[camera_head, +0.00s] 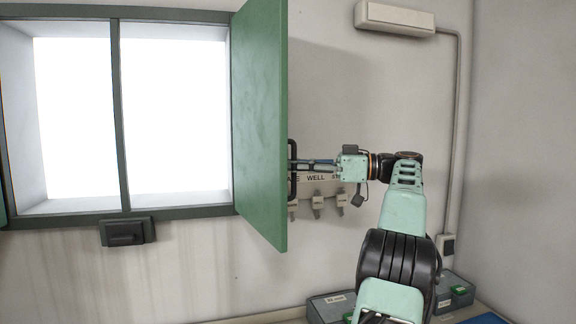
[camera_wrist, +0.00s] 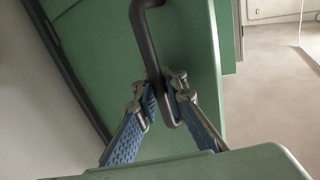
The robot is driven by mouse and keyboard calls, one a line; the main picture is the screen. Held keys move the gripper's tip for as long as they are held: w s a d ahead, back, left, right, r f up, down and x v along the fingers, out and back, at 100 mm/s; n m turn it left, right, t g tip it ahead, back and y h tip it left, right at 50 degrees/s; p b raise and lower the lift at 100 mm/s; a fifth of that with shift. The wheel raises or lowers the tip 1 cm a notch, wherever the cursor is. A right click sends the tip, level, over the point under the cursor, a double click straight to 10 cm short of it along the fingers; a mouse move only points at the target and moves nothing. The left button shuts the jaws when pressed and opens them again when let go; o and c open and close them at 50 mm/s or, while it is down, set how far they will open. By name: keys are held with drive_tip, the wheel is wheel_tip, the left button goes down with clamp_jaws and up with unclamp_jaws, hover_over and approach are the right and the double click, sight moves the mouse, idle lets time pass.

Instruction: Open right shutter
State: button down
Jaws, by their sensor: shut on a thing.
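The right shutter (camera_head: 262,120) is a green panel. It stands swung out from the right side of the window frame (camera_head: 176,212), and the bright window opening is uncovered. In the wrist view the green shutter (camera_wrist: 190,50) fills the middle, with a dark bar handle (camera_wrist: 146,45) on it. My gripper (camera_wrist: 163,98) has its two blue-padded fingers on either side of the handle's lower end, shut on it. In the head view my gripper (camera_head: 297,165) reaches in from the right behind the shutter's edge, and the handle (camera_head: 292,183) is partly hidden by the panel.
A dark latch block (camera_head: 127,231) sits below the window. A white box (camera_head: 395,17) and conduit (camera_head: 457,120) are at the right. Grey cases (camera_head: 331,307) lie at the lower right.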

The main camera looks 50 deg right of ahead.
drive_tip(key=shift+s+d+f, duration=0.1)
drive_tip(key=shift+s+f, duration=0.05)
drive_tip(key=shift+f, duration=0.1)
drive_tip(key=c, duration=2.4)
unclamp_jaws()
drive_tip(key=o, duration=0.4)
drive_tip(key=shift+s+r, duration=0.15)
drive_tip(key=shift+s, duration=0.05)
drive_tip(key=shift+c, duration=0.2)
drive_tip(key=shift+w, duration=0.1)
drive_tip(key=shift+r, duration=0.1)
drive_tip(key=shift+w, duration=0.1)
